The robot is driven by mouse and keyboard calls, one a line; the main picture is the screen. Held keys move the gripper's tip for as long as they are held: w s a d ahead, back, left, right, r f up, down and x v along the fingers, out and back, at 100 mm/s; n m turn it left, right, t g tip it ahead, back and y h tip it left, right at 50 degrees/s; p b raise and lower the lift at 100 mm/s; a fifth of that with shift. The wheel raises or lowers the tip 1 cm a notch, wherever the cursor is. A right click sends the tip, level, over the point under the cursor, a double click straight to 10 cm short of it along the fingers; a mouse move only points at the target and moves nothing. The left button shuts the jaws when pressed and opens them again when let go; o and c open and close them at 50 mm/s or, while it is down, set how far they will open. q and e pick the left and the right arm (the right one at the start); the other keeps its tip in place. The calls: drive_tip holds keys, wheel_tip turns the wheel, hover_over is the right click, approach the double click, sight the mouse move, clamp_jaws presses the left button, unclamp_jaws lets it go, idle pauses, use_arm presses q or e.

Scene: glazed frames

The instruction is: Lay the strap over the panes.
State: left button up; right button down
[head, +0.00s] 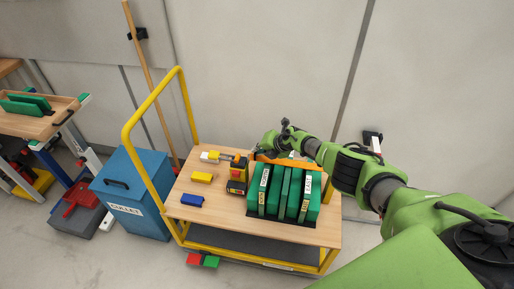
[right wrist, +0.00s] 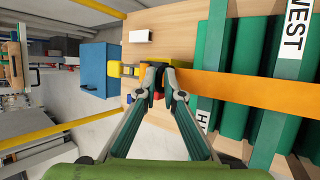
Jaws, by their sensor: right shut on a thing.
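Several green-framed panes (head: 284,190) stand upright side by side in a dark rack on the wooden top of a yellow cart. Some carry white labels, one reading "WEST" in the right wrist view (right wrist: 292,25). The orange strap (right wrist: 240,90) runs across the panes there; in the head view, the strap (head: 290,161) shows along their far top edge. My right gripper (right wrist: 158,82) is shut on the strap's end, beside the panes. In the head view, my right gripper (head: 268,143) is at their far left corner, small and partly hidden. My left gripper is out of view.
The cart top (head: 222,213) also holds a yellow block (head: 202,177), a blue block (head: 192,200) and a yellow-black item (head: 237,187). The yellow handle (head: 152,98) rises at the cart's left. A blue bin (head: 136,185) stands left of it.

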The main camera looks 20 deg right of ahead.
drive_tip(key=shift+w+a+f, duration=0.15)
drive_tip(key=shift+a, duration=0.35)
drive_tip(key=shift+f, duration=0.15)
drive_tip(key=c, duration=2.2)
unclamp_jaws()
drive_tip(key=shift+w+f, duration=0.1)
drive_tip(key=shift+f, duration=0.1)
drive_tip(key=shift+d+r, duration=0.5)
drive_tip(key=shift+r, duration=0.05)
drive_tip(key=shift+s+d+r, duration=0.15)
drive_tip(key=shift+s+r, duration=0.1)
drive_tip(key=shift+r, duration=0.1)
drive_tip(key=shift+s+r, duration=0.3)
drive_tip(key=shift+s, duration=0.6)
drive_tip(key=shift+a+v, duration=0.15)
drive_tip(key=shift+v, duration=2)
drive_tip(key=shift+a+v, duration=0.2)
drive_tip(key=shift+v, duration=1.9)
